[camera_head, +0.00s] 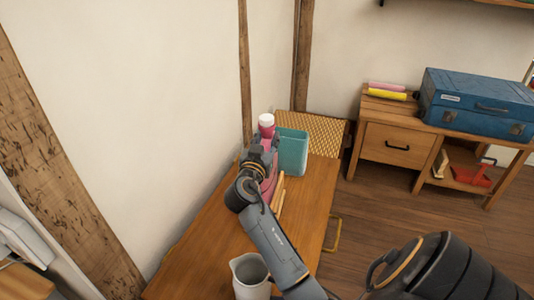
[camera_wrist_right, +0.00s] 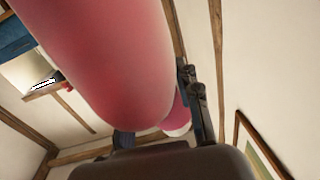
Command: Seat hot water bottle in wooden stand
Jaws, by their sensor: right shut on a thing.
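The pink hot water bottle (camera_head: 269,186) stands roughly upright at the far end of the wooden bench, its white cap (camera_head: 266,120) on top. My right gripper (camera_head: 262,154) is shut on it near its neck and hides part of it. In the right wrist view the bottle's rounded pink body (camera_wrist_right: 105,55) fills the upper left, with the capped end behind the fingers. Light wooden bars (camera_head: 279,195), apparently the wooden stand, show just right of the bottle. Whether the bottle sits in the stand cannot be told. My left gripper is not in view.
A teal container (camera_head: 292,152) stands close behind and right of the bottle. A pale pitcher (camera_head: 250,272) stands at the bench's near end. The wall borders the left side. A woven panel (camera_head: 325,128) lies beyond; a cabinet with a blue case (camera_head: 478,103) stands at right.

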